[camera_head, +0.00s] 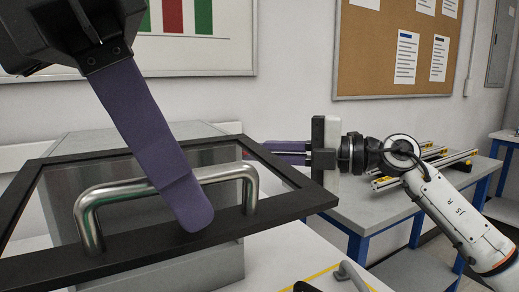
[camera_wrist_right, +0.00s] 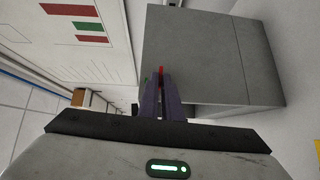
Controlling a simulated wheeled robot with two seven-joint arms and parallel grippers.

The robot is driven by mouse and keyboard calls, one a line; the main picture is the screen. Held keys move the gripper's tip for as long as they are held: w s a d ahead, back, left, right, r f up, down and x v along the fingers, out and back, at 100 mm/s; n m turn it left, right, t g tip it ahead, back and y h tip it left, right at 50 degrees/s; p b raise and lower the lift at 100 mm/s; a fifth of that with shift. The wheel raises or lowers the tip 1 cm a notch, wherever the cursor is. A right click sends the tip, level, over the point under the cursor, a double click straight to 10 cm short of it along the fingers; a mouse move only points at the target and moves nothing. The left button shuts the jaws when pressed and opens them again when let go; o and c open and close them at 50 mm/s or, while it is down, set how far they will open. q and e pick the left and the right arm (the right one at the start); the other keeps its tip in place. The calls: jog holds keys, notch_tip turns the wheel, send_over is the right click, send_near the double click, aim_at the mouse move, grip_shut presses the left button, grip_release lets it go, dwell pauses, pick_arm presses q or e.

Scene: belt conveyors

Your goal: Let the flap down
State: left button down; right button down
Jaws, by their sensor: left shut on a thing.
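The flap (camera_head: 120,262) is a dark frame with a see-through pane, standing out at a slant over a grey box (camera_head: 222,262). A thick metal bar handle (camera_head: 88,222) is fixed on it. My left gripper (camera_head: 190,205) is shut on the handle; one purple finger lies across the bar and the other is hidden. My right gripper (camera_head: 262,152) is beyond the flap's right edge, its purple fingers close together and pointing left. In the right wrist view, the right gripper (camera_wrist_right: 162,85) shows its fingers nearly touching, with a small red spot at their tips, in front of the grey box (camera_wrist_right: 205,50).
A grey table with blue legs (camera_head: 370,212) stands behind on the right, with metal profiles (camera_head: 440,158) on it. A grey handle (camera_head: 352,275) shows at the bottom edge. A cork board (camera_head: 395,50) hangs on the wall.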

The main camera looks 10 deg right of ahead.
jog(key=shift+a+f+n+t+y, duration=0.2)
jog(key=shift+f+n+t+y, duration=0.1)
jog(key=shift+n+y, duration=0.55)
jog(key=shift+n, duration=0.25)
jog(key=c, duration=2)
grip_release()
jog(key=shift+d, duration=0.1)
jog(key=v, duration=1.1)
jog(key=shift+s+d+f, duration=0.15)
jog(key=shift+s+d, duration=0.05)
jog(key=shift+d, duration=0.15)
